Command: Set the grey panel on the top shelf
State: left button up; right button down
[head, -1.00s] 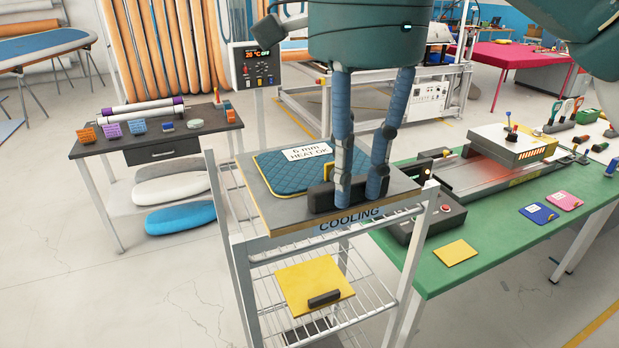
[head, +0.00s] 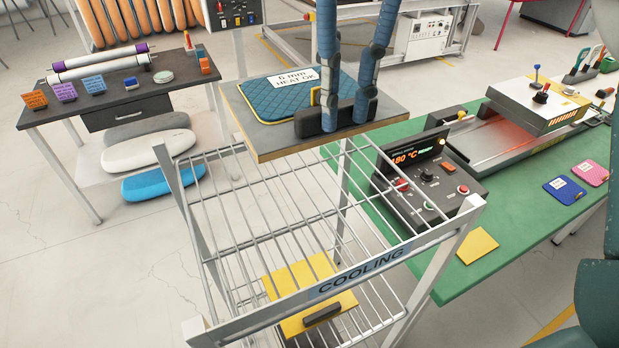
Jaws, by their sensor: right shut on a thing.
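The grey panel (head: 285,131), a flat board with a wood-coloured edge and a dark block handle (head: 309,124), is held level in my right gripper (head: 346,112). The gripper's two blue fingers are shut on the handle. The panel covers the far part of the wire rack's top shelf (head: 260,215) in the head view; any gap beneath is unclear. The top shelf's near part is bare. My left gripper is not in view.
The rack's front rail (head: 345,280) reads "COOLING". A yellow panel (head: 340,307) with a dark handle lies on a lower shelf. A green bench (head: 530,220) with a control box (head: 430,190) stands close on the right. A dark table (head: 135,99) stands at left.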

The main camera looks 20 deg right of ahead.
jog(key=f, duration=1)
jog(key=s+f, duration=0.1)
jog(key=f, duration=0.4)
notch_tip(320, 180, down, 4)
jog(key=shift+w+r+p, duration=0.1)
jog(key=shift+r+p, duration=0.15)
jog(key=shift+p, duration=0.55)
jog(key=shift+f, duration=0.35)
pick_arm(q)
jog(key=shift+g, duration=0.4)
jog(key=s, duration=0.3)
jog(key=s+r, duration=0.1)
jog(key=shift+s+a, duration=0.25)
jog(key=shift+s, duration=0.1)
